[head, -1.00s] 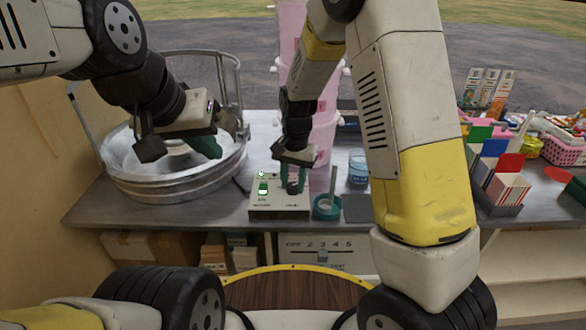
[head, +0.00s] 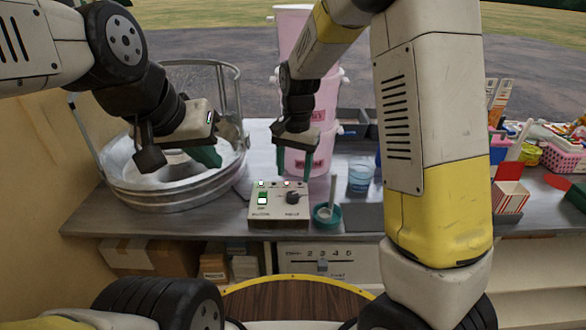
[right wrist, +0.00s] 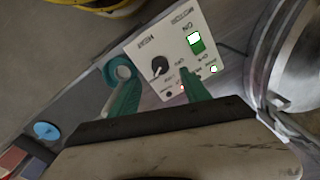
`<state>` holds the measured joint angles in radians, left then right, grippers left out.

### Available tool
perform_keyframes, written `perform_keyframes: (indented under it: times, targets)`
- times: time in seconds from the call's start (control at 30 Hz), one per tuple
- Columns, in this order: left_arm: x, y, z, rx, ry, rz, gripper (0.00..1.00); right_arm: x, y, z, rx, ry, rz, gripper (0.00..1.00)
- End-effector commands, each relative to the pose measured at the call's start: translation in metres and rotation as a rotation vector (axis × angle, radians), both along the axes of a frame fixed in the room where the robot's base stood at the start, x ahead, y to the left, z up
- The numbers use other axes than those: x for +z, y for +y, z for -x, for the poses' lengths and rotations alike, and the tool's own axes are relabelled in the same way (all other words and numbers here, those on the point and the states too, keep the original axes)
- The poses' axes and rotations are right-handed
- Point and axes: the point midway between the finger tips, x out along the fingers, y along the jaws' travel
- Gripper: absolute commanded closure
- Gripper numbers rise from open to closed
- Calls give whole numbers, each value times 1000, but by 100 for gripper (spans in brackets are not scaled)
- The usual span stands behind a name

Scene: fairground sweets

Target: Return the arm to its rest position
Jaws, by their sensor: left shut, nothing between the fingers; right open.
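My right gripper (head: 294,163) is open and empty, pointing down above and behind the control box in the head view. In the right wrist view its two green fingers (right wrist: 155,95) are spread apart, with the box beyond them. The white control box (head: 278,204) has a dark knob (head: 293,197) and a lit green switch (head: 262,198); the knob also shows in the right wrist view (right wrist: 160,66). My left gripper (head: 207,157) is shut and empty over the round metal pan (head: 180,193) at the left.
A teal cup (head: 327,214) with a stick stands right of the box. A blue-tinted jar (head: 360,178) and pink stacked tubs (head: 322,140) stand behind. Striped cartons (head: 511,198) and a pink basket (head: 563,156) are at the right of the grey counter (head: 225,216).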

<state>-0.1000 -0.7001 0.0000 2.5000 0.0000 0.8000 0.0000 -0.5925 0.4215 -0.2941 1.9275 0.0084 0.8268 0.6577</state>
Motion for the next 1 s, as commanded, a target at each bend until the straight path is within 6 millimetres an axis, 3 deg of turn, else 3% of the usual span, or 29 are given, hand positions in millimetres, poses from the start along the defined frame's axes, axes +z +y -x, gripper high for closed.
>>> perform_keyframes:
  times: [0.37, 0.47, 0.67, 0.8, 1.0]
  targets:
    - [0, 0, 0, 0, 0, 0, 100, 5, -1, 0, 1, -2, -2, 45]
    - [0, 0, 0, 0, 0, 0, 100, 14, -6, 4, 9, -13, -19, 45]
    - [0, 0, 0, 0, 0, 0, 100, 68, -41, 31, 67, -99, -103, 45]
    - [0, 0, 0, 0, 0, 0, 100, 107, -70, 63, 135, -195, -148, 45]
    - [0, 0, 0, 0, 0, 0, 100, 145, -106, 117, 234, -351, -153, 45]
